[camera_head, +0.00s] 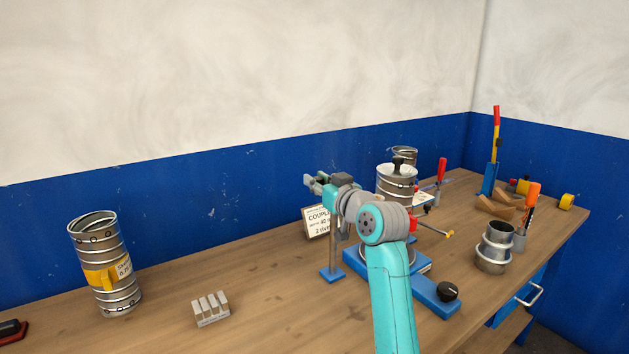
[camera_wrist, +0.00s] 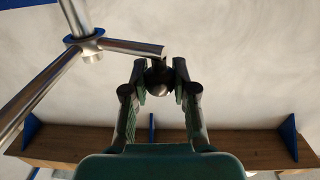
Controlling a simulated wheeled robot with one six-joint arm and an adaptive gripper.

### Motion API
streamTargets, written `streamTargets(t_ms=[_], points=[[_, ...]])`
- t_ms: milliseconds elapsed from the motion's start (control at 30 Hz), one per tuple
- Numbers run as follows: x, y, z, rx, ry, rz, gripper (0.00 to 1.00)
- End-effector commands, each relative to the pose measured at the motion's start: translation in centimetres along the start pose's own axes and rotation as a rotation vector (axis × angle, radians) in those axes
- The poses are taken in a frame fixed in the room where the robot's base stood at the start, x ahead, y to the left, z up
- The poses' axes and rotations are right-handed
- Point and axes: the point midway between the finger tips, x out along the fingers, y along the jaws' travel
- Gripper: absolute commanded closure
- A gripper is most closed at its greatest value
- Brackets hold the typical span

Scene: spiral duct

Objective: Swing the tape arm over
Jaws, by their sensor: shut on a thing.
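In the wrist view, a dark ball knob (camera_wrist: 160,82) sits at the end of a metal rod (camera_wrist: 135,47), which joins a longer metal post (camera_wrist: 40,92) through a collar (camera_wrist: 86,46). My gripper (camera_wrist: 160,72) has a finger on each side of the knob and is shut on it. In the head view, my gripper (camera_head: 314,182) is high over the bench, near the top of an upright post on a blue foot (camera_head: 332,275). My arm hides much of that stand. A ribbed duct (camera_head: 396,184) stands behind my arm on a blue base (camera_head: 437,299).
A spiral duct with a yellow label (camera_head: 106,265) stands at the left of the bench, with small grey blocks (camera_head: 211,308) nearby. A "COUPL" card (camera_head: 316,222) stands behind the post.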

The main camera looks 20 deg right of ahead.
Motion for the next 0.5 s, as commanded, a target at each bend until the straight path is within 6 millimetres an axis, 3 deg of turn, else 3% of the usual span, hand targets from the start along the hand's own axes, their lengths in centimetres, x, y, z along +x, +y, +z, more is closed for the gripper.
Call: streamTargets(t_ms=[500], points=[[-2.1, 1.6, 0.0, 0.001, -0.001, -0.319, 1.00]])
